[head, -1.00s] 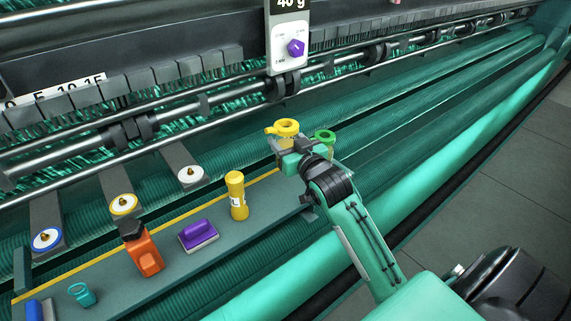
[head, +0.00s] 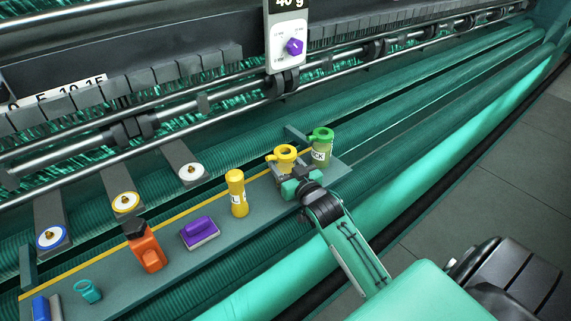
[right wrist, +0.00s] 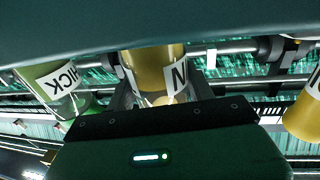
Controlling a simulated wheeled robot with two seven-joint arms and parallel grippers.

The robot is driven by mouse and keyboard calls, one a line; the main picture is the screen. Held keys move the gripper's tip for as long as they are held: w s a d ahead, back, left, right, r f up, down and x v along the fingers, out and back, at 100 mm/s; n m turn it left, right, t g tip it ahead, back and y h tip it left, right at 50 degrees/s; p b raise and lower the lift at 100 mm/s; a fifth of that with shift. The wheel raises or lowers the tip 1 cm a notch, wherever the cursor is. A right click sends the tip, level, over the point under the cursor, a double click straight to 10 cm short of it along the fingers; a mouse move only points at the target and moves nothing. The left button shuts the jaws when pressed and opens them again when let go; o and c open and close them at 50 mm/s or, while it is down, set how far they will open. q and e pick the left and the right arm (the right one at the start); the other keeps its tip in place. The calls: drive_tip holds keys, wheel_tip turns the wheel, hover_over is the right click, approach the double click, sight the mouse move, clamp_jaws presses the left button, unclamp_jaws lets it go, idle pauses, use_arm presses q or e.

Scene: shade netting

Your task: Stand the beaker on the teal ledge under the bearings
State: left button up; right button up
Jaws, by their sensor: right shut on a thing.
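A yellow beaker (head: 284,158) with a ring-shaped top is held in my right gripper (head: 287,175), which is shut on it. It looks upright over the teal ledge (head: 265,208), near the ledge's right end. I cannot tell whether its base touches the ledge, as the gripper hides it. In the right wrist view the yellow beaker (right wrist: 155,65) sits between the fingers, its label partly showing an N. My left gripper is not in view.
A green beaker (head: 320,150) stands close on the right, a yellow bottle (head: 237,195) on the left. Farther left are a purple block (head: 200,232), an orange bottle (head: 147,250) and a small teal cup (head: 88,291). Rollers and bearings (head: 283,85) run behind.

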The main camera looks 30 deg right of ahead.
drive_tip(key=o, duration=1.1)
drive_tip(key=shift+s+a+r+b, duration=0.15)
drive_tip(key=shift+s+b, duration=0.55)
drive_tip(key=shift+s, duration=1.3)
drive_tip(key=shift+s+a+f+b, duration=0.15)
drive_tip(key=shift+s+b, duration=0.5)
drive_tip(key=shift+s, duration=1.35)
drive_tip(key=shift+s+a+r+b, duration=0.15)
drive_tip(key=shift+s+b, duration=0.55)
drive_tip(key=shift+s, duration=1.3)
